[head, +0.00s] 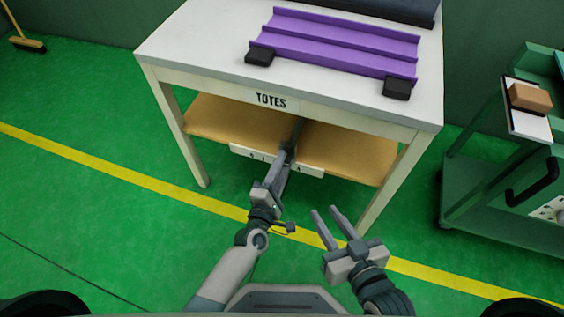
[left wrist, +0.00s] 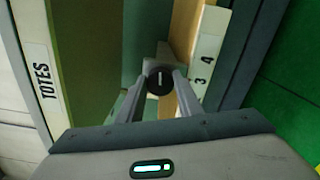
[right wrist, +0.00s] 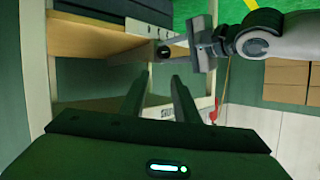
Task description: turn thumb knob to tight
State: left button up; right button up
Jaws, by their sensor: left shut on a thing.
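The thumb knob (left wrist: 160,81) is round and black with a short white line on its face, which stands about upright in the left wrist view. It sits below the table top, at the numbered white strip (left wrist: 208,45), where digits 3 and 4 are legible. My left gripper (head: 288,152) is shut on the knob, one finger on either side. In the right wrist view the knob (right wrist: 165,51) shows at the tips of my left fingers. In the head view the fingers largely hide it. My right gripper (head: 325,212) is open and empty, in front of the table and apart from it.
The white table (head: 190,45) has a TOTES label (head: 271,100) and a wooden lower shelf (head: 220,118). A purple channelled piece (head: 335,42) lies on top with black blocks. A green cart (head: 480,180) stands at right. The floor in front is free.

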pick_arm(q)
jog(key=shift+f+m+p, duration=0.15)
jog(key=shift+m+p, duration=3.4)
jog(key=shift+m, duration=6.25)
pick_arm(e)
jog(key=s+d+f+g+h, duration=0.4)
jog(key=s+d+f+g, duration=0.3)
jog(key=s+d+g, duration=0.1)
jog(key=shift+s+d+f+m+g, duration=0.15)
jog(key=shift+s+d+m+g, duration=0.15)
jog(key=shift+d, duration=0.35)
pick_arm(q)
jog(key=o, duration=1)
pick_arm(e)
jog(key=shift+s, duration=0.1)
pick_arm(q)
jog(key=shift+o, duration=0.2)
jog(key=v, duration=1.7)
jog(key=shift+s+p, duration=0.2)
jog(key=shift+p, duration=0.2)
pick_arm(e)
jog(key=shift+s+d, duration=0.35)
jog(key=shift+d, duration=0.2)
pick_arm(q)
jog(key=shift+a, duration=0.15)
pick_arm(e)
jog(key=shift+f, duration=0.1)
